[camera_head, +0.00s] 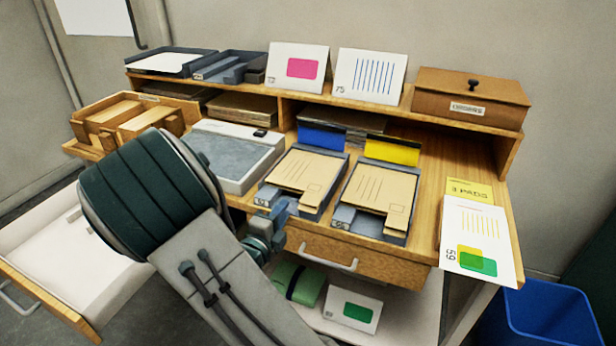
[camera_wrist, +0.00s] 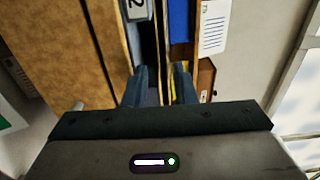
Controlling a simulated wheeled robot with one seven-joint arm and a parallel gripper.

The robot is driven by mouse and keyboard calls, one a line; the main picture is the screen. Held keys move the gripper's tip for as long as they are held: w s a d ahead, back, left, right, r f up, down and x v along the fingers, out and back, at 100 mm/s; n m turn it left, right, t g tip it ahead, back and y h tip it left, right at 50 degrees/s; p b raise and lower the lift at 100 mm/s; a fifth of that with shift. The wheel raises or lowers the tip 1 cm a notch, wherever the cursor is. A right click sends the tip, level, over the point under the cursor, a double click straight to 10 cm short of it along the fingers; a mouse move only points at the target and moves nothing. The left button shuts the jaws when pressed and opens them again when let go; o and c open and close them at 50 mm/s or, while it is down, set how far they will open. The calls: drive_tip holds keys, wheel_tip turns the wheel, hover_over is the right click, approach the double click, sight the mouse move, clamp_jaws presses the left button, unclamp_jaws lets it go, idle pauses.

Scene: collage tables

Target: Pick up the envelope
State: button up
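Two tan envelopes with printed lines lie in grey trays on the desk in the head view. The left envelope (camera_head: 305,172) is in front of a blue panel (camera_head: 321,138). The right envelope (camera_head: 382,188) is in front of a yellow panel (camera_head: 392,151). My gripper (camera_head: 281,212) is at the front edge of the left tray (camera_head: 267,192), close to that envelope's near end. In the wrist view my gripper (camera_wrist: 161,88) shows two fingers apart, with a dark gap between them. I cannot tell whether an envelope edge lies between them.
A drawer with a handle (camera_head: 328,257) is under the trays. A pale open drawer (camera_head: 70,270) juts out at left. A grey-topped box (camera_head: 232,152) stands left of the trays.

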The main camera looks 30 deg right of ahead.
sight(295, 203)
drive_tip(key=b+x, duration=0.2)
drive_tip(key=x, duration=0.6)
drive_tip(key=shift+w+r, duration=0.1)
drive_tip(key=shift+r, duration=0.05)
clamp_jaws()
